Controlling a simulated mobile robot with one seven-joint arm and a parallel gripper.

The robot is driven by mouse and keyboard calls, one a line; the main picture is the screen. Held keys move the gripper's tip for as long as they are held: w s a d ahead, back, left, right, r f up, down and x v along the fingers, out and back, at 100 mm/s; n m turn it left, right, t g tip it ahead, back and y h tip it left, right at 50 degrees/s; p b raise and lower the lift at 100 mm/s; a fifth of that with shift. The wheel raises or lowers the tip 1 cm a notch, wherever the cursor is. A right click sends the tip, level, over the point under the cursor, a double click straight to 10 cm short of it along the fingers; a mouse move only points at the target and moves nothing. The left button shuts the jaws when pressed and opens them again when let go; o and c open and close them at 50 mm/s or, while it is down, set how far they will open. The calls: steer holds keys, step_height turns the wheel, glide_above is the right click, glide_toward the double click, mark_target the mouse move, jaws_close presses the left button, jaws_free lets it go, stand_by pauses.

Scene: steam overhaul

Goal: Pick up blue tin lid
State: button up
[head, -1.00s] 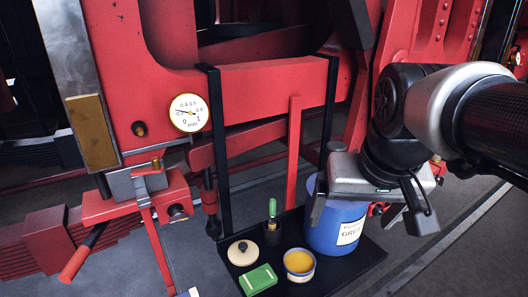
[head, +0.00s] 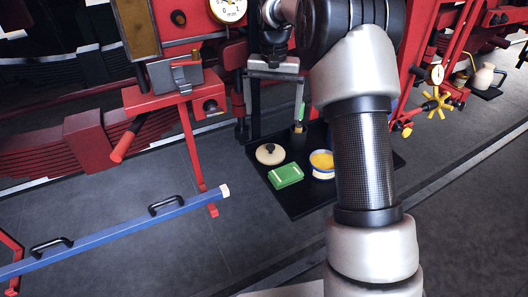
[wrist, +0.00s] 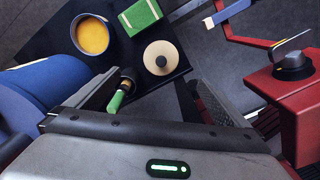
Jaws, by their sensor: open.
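A round cream lid with a dark knob (head: 264,159) lies flat on the black tray (head: 303,204); no blue shows on it. It also shows in the wrist view (wrist: 151,67). The small blue tin (head: 322,174), open with yellow contents, stands to its right; in the wrist view the tin (wrist: 77,50) is to its left. My gripper (head: 276,106) is open and empty, above and behind the lid in the head view. In the wrist view its fingers (wrist: 152,88) point towards the lid, apart from it.
A green-handled brush (wrist: 117,100) stands close by my gripper's left finger in the wrist view. A green box (head: 286,175) lies beside the lid. A large blue bucket (wrist: 38,98) is near my gripper, hidden by my arm in the head view. A red frame (wrist: 300,120) stands right.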

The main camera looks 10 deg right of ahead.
glide_above(270, 147)
steer(key=f, duration=1)
steer(key=shift+d, duration=0.3)
steer(key=shift+a+f, duration=0.2)
steer(key=shift+f, duration=2.7)
steer(key=c, duration=1.1)
steer(key=shift+r, duration=0.1)
